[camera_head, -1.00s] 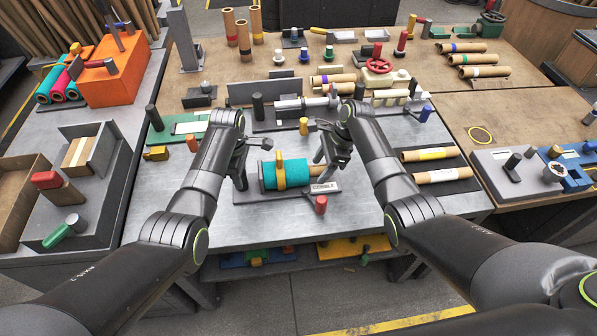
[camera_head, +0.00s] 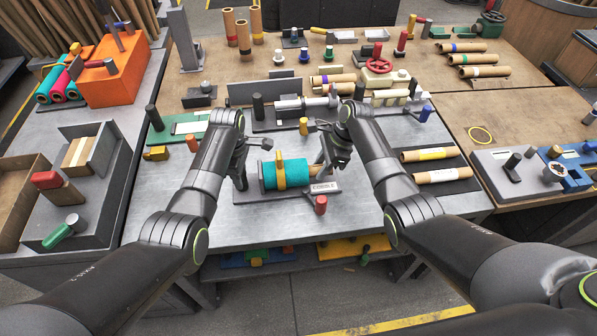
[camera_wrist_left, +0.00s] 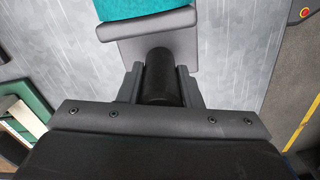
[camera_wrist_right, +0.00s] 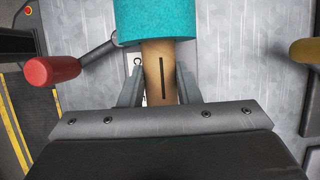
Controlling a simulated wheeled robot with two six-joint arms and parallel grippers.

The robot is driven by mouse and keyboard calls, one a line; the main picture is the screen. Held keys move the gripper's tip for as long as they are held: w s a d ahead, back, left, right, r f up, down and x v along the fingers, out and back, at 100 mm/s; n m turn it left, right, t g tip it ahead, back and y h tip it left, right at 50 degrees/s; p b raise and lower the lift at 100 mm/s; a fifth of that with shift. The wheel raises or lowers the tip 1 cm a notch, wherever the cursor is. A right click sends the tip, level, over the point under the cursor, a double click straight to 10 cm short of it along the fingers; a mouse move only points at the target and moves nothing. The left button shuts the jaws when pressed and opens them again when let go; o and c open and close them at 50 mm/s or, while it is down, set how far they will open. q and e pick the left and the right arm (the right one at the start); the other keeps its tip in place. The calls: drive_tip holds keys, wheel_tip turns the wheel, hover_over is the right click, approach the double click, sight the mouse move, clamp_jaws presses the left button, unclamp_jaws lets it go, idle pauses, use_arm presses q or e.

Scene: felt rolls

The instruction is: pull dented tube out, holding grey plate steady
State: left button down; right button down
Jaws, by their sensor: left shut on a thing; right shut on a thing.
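The grey plate (camera_head: 247,197) lies on the metal bench and carries a teal felt roll (camera_head: 293,174) with a yellow strap (camera_head: 280,171) around it. A brown tube (camera_head: 316,170) sticks out of the roll's right end. It shows a dark straight line in the right wrist view (camera_wrist_right: 154,75). My right gripper (camera_head: 326,164) is shut on this tube, close to the roll's end. My left gripper (camera_head: 240,178) is shut on a black upright handle (camera_wrist_left: 159,75) at the plate's left end. The tube's part inside the roll is hidden.
A red-tipped lever (camera_head: 320,204) stands at the plate's front right, near my right gripper. A yellow peg (camera_head: 303,126) stands behind the roll. Two tubes lie on a dark mat (camera_head: 462,186) to the right. Bare bench lies in front of the plate.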

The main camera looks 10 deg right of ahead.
drive_tip(key=shift+d, duration=1.05)
use_arm(q)
drive_tip(key=shift+f, duration=0.1)
use_arm(e)
drive_tip(key=shift+d, duration=5.95)
drive_tip(key=shift+r, duration=0.1)
wheel_tip(320, 180, up, 8)
drive_tip(key=shift+r, duration=0.2)
use_arm(q)
unclamp_jaws()
drive_tip(key=shift+r, duration=0.2)
use_arm(e)
drive_tip(key=shift+r, duration=0.1)
use_arm(q)
drive_tip(key=shift+r+p, duration=1.35)
drive_tip(key=shift+p, duration=0.55)
use_arm(e)
drive_tip(key=shift+r, duration=1.75)
